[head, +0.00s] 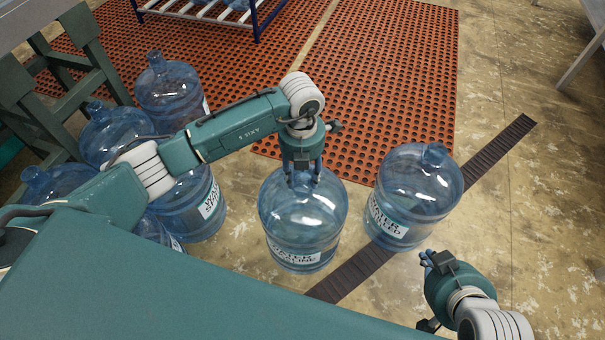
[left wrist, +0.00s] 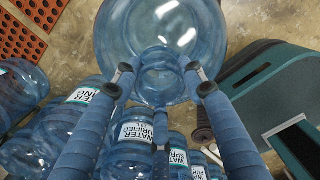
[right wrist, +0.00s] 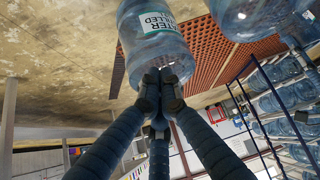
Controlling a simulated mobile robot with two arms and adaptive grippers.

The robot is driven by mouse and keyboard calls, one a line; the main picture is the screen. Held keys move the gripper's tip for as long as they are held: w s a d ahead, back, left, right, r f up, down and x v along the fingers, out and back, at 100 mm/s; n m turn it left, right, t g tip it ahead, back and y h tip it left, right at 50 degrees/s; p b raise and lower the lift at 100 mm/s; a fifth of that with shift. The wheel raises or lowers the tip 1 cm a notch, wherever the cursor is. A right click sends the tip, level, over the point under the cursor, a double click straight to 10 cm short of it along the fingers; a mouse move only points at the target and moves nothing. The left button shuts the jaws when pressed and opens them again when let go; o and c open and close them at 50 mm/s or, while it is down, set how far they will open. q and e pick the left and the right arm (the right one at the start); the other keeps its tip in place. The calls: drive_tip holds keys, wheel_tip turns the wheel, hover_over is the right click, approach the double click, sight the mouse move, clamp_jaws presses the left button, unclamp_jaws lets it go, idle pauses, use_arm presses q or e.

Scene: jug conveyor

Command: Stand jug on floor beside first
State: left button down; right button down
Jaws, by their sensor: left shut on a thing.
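My left gripper (head: 302,172) is shut on the neck of a clear blue water jug (head: 303,225). That jug hangs or stands upright at the floor; I cannot tell whether its base touches. In the left wrist view, the fingers (left wrist: 163,82) close around the neck of the held jug (left wrist: 150,25). The other jug (head: 412,200), with a white label, stands upright to the right, a small gap away, partly over a dark floor strip. My right gripper (head: 426,262) is below and right of that jug, its fingertips together and empty. The right wrist view shows them (right wrist: 158,95) in front of that jug (right wrist: 155,42).
Several more jugs (head: 170,88) stand at the left by a green steel stand (head: 85,75). An orange perforated mat (head: 385,80) lies behind. The dark strip (head: 500,150) crosses the floor diagonally. Bare floor (head: 545,220) is free at the right.

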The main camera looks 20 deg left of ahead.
use_arm(q)
drive_tip(key=shift+w, duration=0.1)
drive_tip(key=c, duration=1)
unclamp_jaws()
